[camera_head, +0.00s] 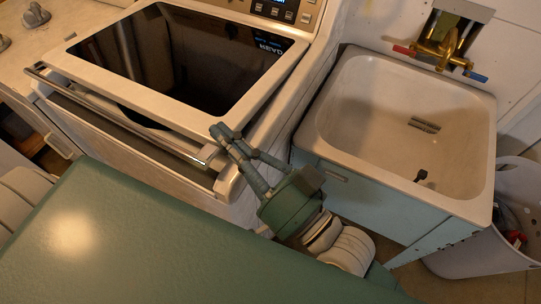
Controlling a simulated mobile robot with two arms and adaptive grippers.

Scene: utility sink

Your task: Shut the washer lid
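The washer (160,170) stands at the upper left, with a metal bar along its front. Its lid (134,101) has a pale frame around dark glass. The lid lies low over the top, with a dark gap under its front edge, so it looks slightly raised. My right gripper (232,139) is at the lid's front right corner, its green-grey fingers pointing up and left. I cannot tell whether it touches the lid, or how far its fingers are apart. My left gripper is not in view.
A white sink basin (350,92) on a pale blue cabinet stands right of the washer, under a brass faucet (440,42). A pale laundry basket (478,252) stands at the far right. Knobs (36,15) sit on a pale surface at the upper left.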

